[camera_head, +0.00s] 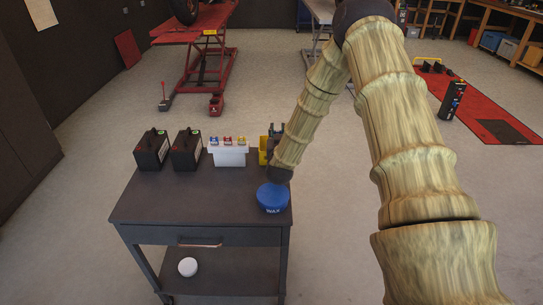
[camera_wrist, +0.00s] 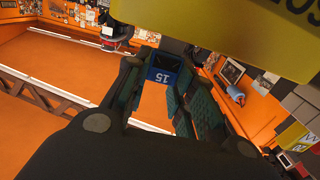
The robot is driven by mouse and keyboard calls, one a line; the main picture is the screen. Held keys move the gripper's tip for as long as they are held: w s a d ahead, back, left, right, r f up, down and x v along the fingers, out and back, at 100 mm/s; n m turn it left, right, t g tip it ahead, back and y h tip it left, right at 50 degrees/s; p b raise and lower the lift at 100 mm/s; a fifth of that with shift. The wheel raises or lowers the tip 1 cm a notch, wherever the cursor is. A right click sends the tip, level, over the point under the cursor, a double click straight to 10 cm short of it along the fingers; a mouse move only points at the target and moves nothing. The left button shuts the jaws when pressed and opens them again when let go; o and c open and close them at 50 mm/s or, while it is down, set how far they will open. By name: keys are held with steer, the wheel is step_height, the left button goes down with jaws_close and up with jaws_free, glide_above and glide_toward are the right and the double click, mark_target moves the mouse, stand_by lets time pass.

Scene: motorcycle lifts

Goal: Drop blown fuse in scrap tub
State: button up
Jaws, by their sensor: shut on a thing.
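In the wrist view my gripper (camera_wrist: 164,82) is shut on a blue fuse (camera_wrist: 161,76) marked 15, held between its dark teal fingers. In the head view my arm hides most of the gripper, and the held fuse cannot be made out. A yellow thing (camera_head: 263,151), which may be the scrap tub, stands at the right back of the dark table (camera_head: 165,203), partly behind my arm. In the wrist view a yellow surface with dark lettering (camera_wrist: 225,30) fills the top right, close to the camera. Whether the fuse is over an opening cannot be told.
A white holder (camera_head: 229,158) with red, blue and yellow fuses stands beside two black batteries (camera_head: 151,151) (camera_head: 186,150). A blue wax tin (camera_head: 272,198) sits near the table's right edge. The table's front left is clear. A white round thing (camera_head: 188,267) lies on the lower shelf.

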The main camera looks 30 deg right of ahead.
steer(key=shift+s+f+b, duration=0.25)
steer(key=shift+f+b, duration=0.2)
steer(key=shift+f, duration=0.35)
steer(key=shift+w+f, duration=0.15)
steer(key=shift+f, duration=0.3)
steer(key=shift+r, duration=0.1)
steer(key=o, duration=0.8)
steer(key=shift+c, duration=0.2)
step_height(320, 180, up, 10)
